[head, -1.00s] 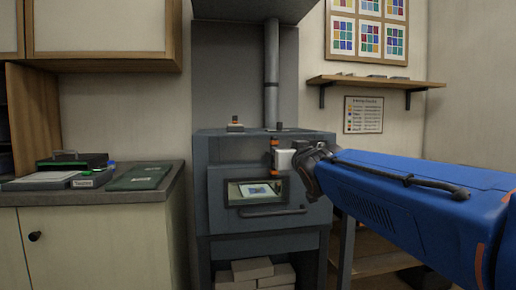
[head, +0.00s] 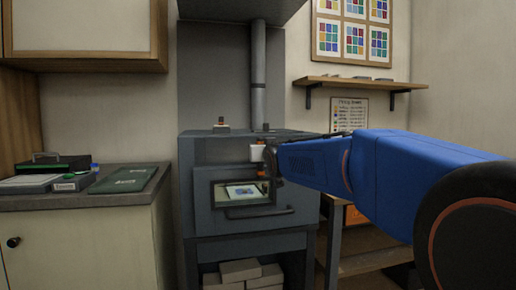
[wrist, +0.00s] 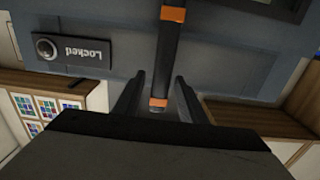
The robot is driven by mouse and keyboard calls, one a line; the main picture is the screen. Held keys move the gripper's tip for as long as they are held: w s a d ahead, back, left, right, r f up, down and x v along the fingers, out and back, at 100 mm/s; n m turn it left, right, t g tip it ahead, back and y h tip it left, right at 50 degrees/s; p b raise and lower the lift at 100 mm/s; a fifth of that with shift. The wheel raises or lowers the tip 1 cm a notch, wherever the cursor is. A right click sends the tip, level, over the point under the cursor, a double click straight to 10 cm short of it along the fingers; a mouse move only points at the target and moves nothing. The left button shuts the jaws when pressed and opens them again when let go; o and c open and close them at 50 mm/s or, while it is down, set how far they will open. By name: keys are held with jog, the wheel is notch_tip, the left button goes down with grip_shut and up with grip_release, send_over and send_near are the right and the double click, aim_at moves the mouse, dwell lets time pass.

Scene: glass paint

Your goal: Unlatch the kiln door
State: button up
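The grey kiln (head: 200,170) stands ahead in the head view. Its closed door (head: 205,212) has a window with a coloured panel visible inside. The latch (head: 261,173) is an upright dark bar with orange bands at the door's upper right. In the wrist view, the latch bar (wrist: 163,55) reaches down between my two fingers. My gripper (wrist: 159,84) is open, one finger on each side of the bar's end, with visible gaps. A dark plate (wrist: 75,50) beside the bar reads "Locked", upside down. In the head view my arm partly hides the latch and gripper.
A horizontal handle bar (head: 258,214) crosses the door below the window. A counter (head: 110,197) with trays and boxes stands at left. A wall shelf (head: 350,82) hangs at right. Pale bricks (head: 240,271) lie under the kiln.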

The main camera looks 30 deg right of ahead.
jog(key=shift+x, duration=1.7)
grip_shut()
